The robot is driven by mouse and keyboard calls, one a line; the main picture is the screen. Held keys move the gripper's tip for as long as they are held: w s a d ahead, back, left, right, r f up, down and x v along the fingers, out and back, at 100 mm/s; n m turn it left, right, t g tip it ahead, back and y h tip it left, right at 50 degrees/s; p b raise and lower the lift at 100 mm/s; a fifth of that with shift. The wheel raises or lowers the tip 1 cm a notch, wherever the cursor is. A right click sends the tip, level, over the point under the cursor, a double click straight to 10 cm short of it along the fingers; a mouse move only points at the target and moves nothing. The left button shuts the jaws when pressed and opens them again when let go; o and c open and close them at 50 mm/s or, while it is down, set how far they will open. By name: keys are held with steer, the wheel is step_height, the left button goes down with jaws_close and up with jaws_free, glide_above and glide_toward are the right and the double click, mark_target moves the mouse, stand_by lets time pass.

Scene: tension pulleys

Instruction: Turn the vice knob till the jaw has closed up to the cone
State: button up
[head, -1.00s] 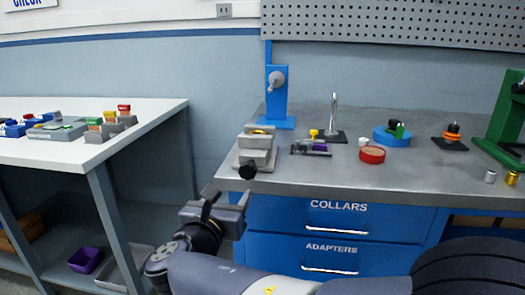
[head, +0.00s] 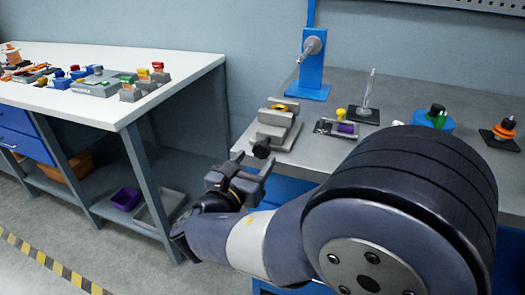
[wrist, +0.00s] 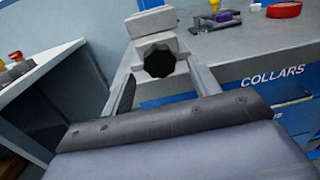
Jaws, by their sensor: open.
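The grey vice (head: 274,128) stands at the front left corner of the metal bench. Its black lobed knob (head: 262,148) faces out over the bench edge. A yellow-orange piece (head: 281,107), perhaps the cone, shows at the top of the vice; the gap between jaw and cone is too small to judge. My gripper (head: 252,166) is open and empty, just in front of and below the knob in the head view. In the wrist view the knob (wrist: 159,61) shows between and beyond my two fingers, with no contact visible.
The metal bench (head: 325,150) holds a blue stand (head: 313,65), a small purple-and-grey fixture (head: 337,128) and an upright metal rod (head: 369,92) right of the vice. A white table (head: 190,66) stands left, with a floor gap between.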

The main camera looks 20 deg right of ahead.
mark_target(260, 154)
steer(key=shift+x, duration=2.5)
steer(key=c, duration=1)
steer(key=shift+o, duration=0.2)
steer(key=shift+b, duration=0.5)
steer(key=shift+f+m+b, duration=0.15)
steer(key=shift+m+b, duration=0.55)
steer(key=shift+m, duration=0.4)
steer(key=shift+m+b, duration=1.35)
steer(key=shift+m, duration=0.25)
